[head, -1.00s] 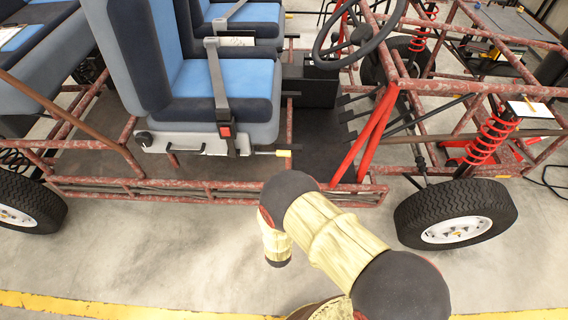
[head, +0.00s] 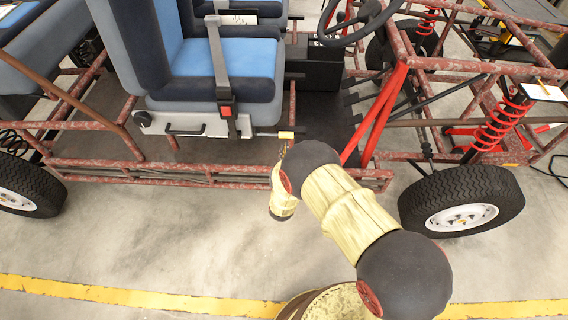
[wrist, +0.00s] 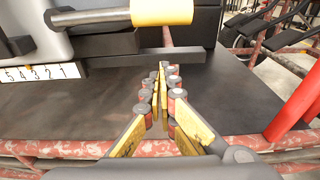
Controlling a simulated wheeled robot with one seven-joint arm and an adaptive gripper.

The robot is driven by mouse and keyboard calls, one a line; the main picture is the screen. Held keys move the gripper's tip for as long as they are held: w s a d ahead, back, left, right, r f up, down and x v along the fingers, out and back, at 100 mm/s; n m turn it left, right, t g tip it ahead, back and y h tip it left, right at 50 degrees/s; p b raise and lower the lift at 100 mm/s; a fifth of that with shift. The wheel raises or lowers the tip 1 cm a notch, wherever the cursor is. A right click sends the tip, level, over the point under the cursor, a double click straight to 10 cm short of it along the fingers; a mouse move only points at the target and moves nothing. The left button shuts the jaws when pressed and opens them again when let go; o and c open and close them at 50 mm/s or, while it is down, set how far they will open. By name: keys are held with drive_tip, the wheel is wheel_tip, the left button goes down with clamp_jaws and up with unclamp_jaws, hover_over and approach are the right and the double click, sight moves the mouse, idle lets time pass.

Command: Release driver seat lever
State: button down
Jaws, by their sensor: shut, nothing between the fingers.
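The driver seat (head: 205,75) is blue and grey and stands on a grey base inside the kart frame. A lever with a yellow grip (head: 286,135) sticks out at the right of the base, low down. In the wrist view the yellow grip (wrist: 162,12) is at the top centre, on a grey rod. My gripper (wrist: 160,75) is shut and empty, its yellow fingers together, below the grip in the picture and apart from it. In the head view my gripper (head: 283,150) is small and partly hidden by my arm, just below the yellow grip.
A number scale (wrist: 40,73) is on the seat base's left in the wrist view. The red-brown frame rail (head: 200,175) runs below the seat. Red tubes (head: 385,110) stand to the right, above a front wheel (head: 462,205). The dark floor panel (wrist: 80,115) lies under my gripper.

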sight(276, 134)
drive_tip(key=shift+s+r+b, duration=0.15)
drive_tip(key=shift+s+r, duration=0.1)
drive_tip(key=shift+r, duration=0.7)
drive_tip(key=shift+s+r+b, duration=0.15)
drive_tip(key=shift+s+r, duration=0.1)
drive_tip(key=shift+r, duration=0.7)
